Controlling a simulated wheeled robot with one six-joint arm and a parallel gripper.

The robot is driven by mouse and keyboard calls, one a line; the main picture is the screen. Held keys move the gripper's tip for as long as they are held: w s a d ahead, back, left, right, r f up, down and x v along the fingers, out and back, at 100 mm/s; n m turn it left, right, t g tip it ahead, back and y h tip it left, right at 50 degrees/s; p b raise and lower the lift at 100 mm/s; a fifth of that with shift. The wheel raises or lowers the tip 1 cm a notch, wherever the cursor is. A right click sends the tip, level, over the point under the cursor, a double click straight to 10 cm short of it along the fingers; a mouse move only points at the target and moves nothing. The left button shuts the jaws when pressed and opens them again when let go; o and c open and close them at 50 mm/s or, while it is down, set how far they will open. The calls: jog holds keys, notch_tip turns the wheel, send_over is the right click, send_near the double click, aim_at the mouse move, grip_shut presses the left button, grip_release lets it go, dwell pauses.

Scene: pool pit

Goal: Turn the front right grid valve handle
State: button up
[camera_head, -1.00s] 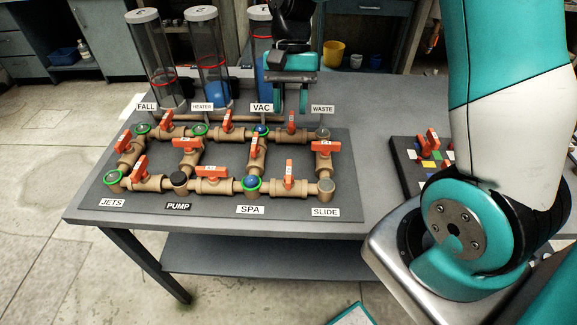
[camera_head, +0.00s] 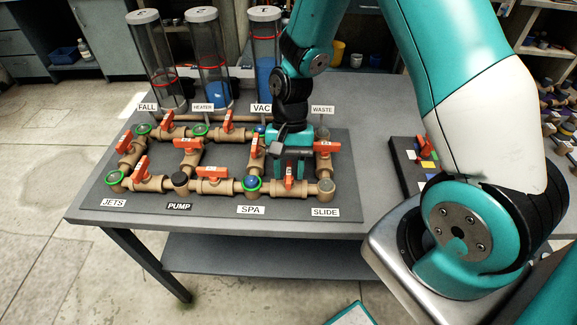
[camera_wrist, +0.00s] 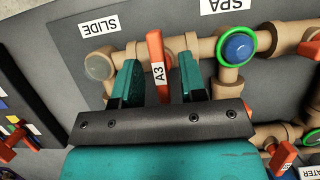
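The front right valve (camera_head: 275,190) sits on the front pipe of the grid, between the SPA and SLIDE labels. Its orange handle (camera_head: 289,184) is mostly hidden by my gripper (camera_head: 289,176) in the head view. In the wrist view the handle (camera_wrist: 157,56) bears the tag A3 and stands crosswise to its pipe. My gripper (camera_wrist: 158,68) is open there, with one teal finger on each side of the handle. A narrow gap shows between each finger and the handle.
Other orange handles lie close by, such as A2 (camera_head: 214,172) to the left and one (camera_head: 327,146) behind at right. The blue-topped SPA joint (camera_head: 252,183) and grey SLIDE joint (camera_head: 326,185) flank the valve. Clear tubes (camera_head: 210,60) stand behind. A colored-block board (camera_head: 409,165) lies right.

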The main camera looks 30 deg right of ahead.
jog(key=shift+c, duration=0.4)
grip_shut()
jog(key=shift+n, duration=0.3)
jog(key=n, duration=0.1)
jog(key=n+h+p, duration=0.1)
jog(key=n, duration=0.1)
jog(key=shift+w+a+r+n+h, duration=0.1)
jog(key=shift+n+h, duration=0.2)
jog(key=n+h, duration=0.1)
jog(key=n, duration=0.1)
jog(key=n+p, duration=0.1)
jog(key=n, duration=0.1)
jog(key=shift+a+n+g+h, duration=0.1)
jog(key=shift+n+g+h, duration=0.2)
jog(key=shift+h, duration=0.1)
jog(key=n, duration=0.2)
jog(key=n+h+p, duration=0.1)
jog(key=n, duration=0.1)
jog(key=shift+a+h, duration=0.1)
jog(key=shift+h, duration=0.2)
jog(key=n+t, duration=0.1)
jog(key=n, duration=0.1)
jog(key=n+t+h+p, duration=0.1)
jog(key=n, duration=0.2)
jog(key=shift+a, duration=0.1)
